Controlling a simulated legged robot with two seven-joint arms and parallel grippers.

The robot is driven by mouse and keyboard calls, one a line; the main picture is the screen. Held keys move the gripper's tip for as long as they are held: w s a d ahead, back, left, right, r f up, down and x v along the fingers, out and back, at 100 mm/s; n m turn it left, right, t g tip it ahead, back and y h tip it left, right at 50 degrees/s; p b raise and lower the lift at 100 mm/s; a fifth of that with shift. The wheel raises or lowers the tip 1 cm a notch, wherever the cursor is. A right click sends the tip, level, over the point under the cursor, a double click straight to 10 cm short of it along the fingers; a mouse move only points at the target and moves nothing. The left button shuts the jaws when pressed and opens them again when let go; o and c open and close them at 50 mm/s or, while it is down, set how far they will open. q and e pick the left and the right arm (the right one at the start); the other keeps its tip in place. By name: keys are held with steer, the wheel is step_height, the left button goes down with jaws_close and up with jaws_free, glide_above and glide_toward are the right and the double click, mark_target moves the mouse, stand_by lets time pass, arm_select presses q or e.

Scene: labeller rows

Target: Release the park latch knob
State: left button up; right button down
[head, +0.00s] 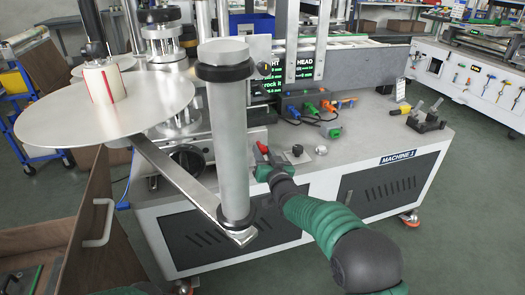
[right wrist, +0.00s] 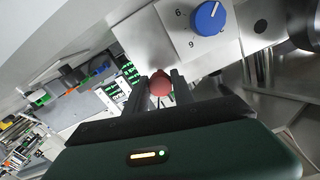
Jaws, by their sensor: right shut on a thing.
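A red knob (right wrist: 161,83), which looks like the park latch knob, sits between the two dark fingers of my right gripper (right wrist: 161,90) in the right wrist view. The fingers are shut on it. In the head view my right gripper (head: 263,165) is at the front face of the machine, just right of the thick grey roller, and a bit of red (head: 262,148) shows at its tip. The roller and the gripper hide much of the knob there. My left gripper is not in view.
A blue dial (right wrist: 208,18) with numbers is close beside the knob. The vertical roller (head: 230,140) on its metal arm (head: 180,185) stands left of my right gripper. A black knob (head: 297,150) and coloured levers (head: 310,108) are to the right. A large disc (head: 60,115) is at left.

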steer(key=shift+w+d+f, duration=0.1)
steer(key=shift+d, duration=0.05)
steer(key=c, duration=1.1)
jaws_free()
steer(key=shift+a, duration=0.2)
steer(key=shift+o, duration=0.2)
steer(key=shift+d, duration=0.1)
steer(key=shift+s+d+r, duration=0.1)
steer(key=shift+s+r, duration=0.1)
steer(key=shift+s, duration=0.1)
steer(key=p+v, duration=0.5)
steer(key=v, duration=1.1)
steer(key=shift+s+f, duration=0.1)
steer(key=shift+f, duration=0.05)
